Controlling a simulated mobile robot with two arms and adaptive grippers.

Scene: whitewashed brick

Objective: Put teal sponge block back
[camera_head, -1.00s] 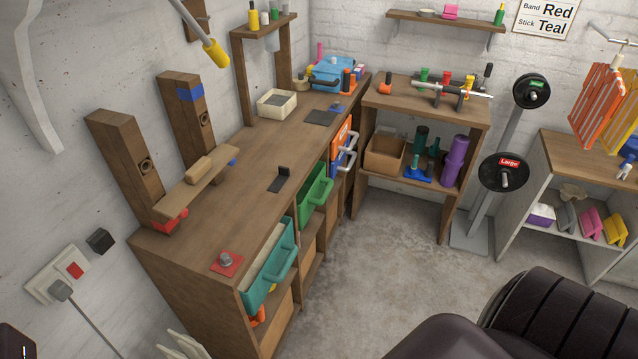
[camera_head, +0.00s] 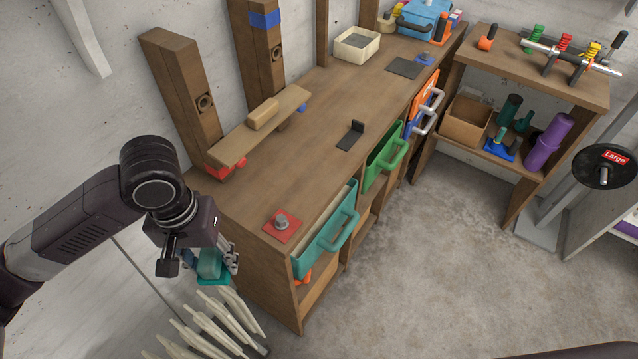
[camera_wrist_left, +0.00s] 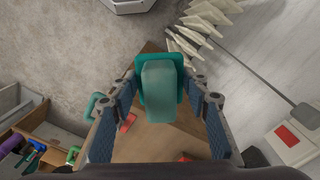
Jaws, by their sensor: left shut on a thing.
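The teal sponge block (camera_head: 210,266) is between the fingers of my left gripper (camera_head: 217,262), which is shut on it. They are in the air left of the wooden bench's near end. In the left wrist view, the block (camera_wrist_left: 160,90) shows a paler, rounded part over a darker teal plate, with a finger on each side. My right gripper is in neither current view.
The wooden workbench (camera_head: 300,130) has a teal bin (camera_head: 318,250) and a green bin (camera_head: 382,160) along its front. A red plate with a metal knob (camera_head: 282,224) lies on the near top. A pale slatted rack (camera_head: 215,325) stands below the gripper. Open floor lies right.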

